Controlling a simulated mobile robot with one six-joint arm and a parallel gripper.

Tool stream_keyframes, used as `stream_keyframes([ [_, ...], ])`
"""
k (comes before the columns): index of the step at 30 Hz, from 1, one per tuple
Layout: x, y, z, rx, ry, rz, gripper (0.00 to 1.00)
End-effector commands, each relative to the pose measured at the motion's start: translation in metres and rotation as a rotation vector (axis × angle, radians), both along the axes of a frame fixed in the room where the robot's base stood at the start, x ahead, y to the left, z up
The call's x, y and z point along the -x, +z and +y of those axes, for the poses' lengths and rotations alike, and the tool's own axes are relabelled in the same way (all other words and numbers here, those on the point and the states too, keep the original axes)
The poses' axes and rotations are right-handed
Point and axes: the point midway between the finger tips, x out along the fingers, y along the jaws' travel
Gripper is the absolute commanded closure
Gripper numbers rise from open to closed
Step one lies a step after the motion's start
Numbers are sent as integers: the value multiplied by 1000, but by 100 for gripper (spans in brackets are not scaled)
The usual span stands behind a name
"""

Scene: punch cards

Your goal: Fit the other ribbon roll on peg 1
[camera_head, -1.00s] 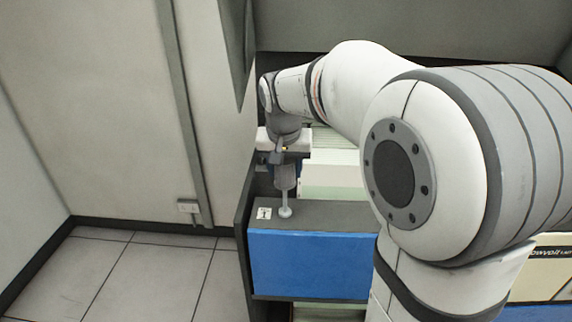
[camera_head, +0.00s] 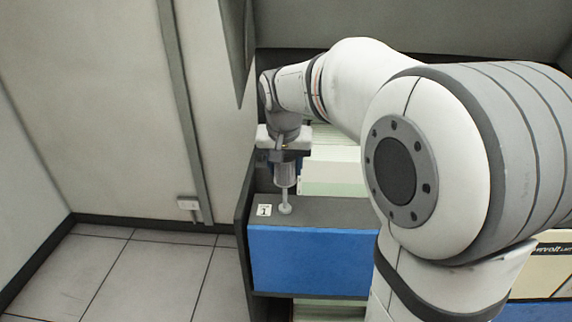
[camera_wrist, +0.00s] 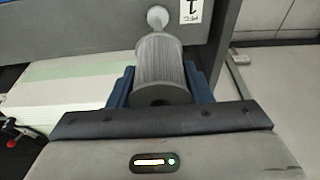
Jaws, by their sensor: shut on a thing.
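A grey ribbed ribbon roll (camera_wrist: 162,61) is upright between the blue fingers of my gripper (camera_wrist: 160,78), which is shut on it. In the head view the roll (camera_head: 284,176) hangs below my gripper (camera_head: 284,158), in line with a pale peg (camera_head: 286,208). The peg stands on the dark top of a blue-fronted cabinet, beside a small white label (camera_head: 264,210) marked 1. The peg's round base (camera_wrist: 157,16) also shows past the roll in the wrist view. The roll hides the peg's upper end, so I cannot tell whether its tip is inside the roll.
The blue-fronted cabinet (camera_head: 310,262) has a dark side panel (camera_head: 243,215) just left of the peg. Pale stacked cards (camera_wrist: 70,80) lie behind, left of my gripper in the wrist view. The floor left of the cabinet is clear.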

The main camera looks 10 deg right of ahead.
Motion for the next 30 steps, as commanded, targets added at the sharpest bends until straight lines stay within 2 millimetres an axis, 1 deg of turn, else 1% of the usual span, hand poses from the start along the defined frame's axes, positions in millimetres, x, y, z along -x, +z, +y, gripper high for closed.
stream_keyframes([
  [8,0,-1,0,0,-1,0,80],
  [30,0,-16,-1,0,-2,0,80],
])
